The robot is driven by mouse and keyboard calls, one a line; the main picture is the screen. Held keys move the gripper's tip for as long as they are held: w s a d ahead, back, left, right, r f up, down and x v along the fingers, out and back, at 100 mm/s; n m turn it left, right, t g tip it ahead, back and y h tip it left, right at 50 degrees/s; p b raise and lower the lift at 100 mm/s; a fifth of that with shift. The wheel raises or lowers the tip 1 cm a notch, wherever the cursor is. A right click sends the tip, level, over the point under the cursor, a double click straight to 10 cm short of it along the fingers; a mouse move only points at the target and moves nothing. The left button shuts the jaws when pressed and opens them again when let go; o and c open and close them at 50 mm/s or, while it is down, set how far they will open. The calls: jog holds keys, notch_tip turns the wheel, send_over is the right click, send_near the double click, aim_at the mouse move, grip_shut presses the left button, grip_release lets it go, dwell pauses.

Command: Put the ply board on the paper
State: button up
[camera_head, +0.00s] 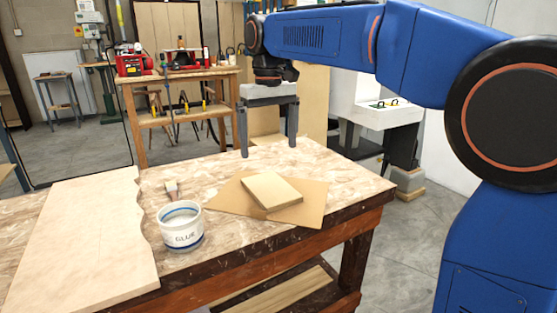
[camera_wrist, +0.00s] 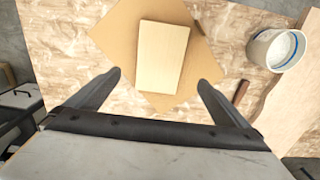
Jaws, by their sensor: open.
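The ply board (camera_head: 271,190), a small pale wooden block, lies flat on the brown paper (camera_head: 312,205) on the workbench. In the wrist view the ply board (camera_wrist: 163,56) rests on the paper (camera_wrist: 113,40), with paper showing around most of it. My gripper (camera_head: 269,148) is open and empty, its fingers pointing down above the back part of the bench, behind the board. In the wrist view my gripper (camera_wrist: 161,78) has its fingers wide apart, near the board's lower end in the picture. Nothing is between the fingers.
A glue pot (camera_head: 182,228) stands left of the paper, with a brush (camera_head: 171,189) behind it. A large wavy-edged pale board (camera_head: 80,240) covers the bench's left side. Bare bench top (camera_head: 345,178) shows at the right. Another table with red tools (camera_head: 180,60) stands behind.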

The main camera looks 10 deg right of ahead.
jog(key=s+d+f+m+t, duration=0.1)
jog(key=s+d+f, duration=0.2)
jog(key=s+d, duration=0.4)
jog(key=s+d+f+m+t, duration=0.1)
jog(key=s+d+f, duration=0.2)
jog(key=s+d, duration=0.45)
jog(key=s+d+f+m+t, duration=0.1)
jog(key=s+d+f, duration=0.3)
jog(key=s+f, duration=0.3)
jog(key=s+d+f+m+t, duration=0.1)
jog(key=s+d+f, duration=0.3)
jog(key=s+f, duration=0.4)
jog(key=shift+d+f+m+t, duration=0.2)
jog(key=shift+f+m+t, duration=0.1)
jog(key=shift+f+t, duration=0.15)
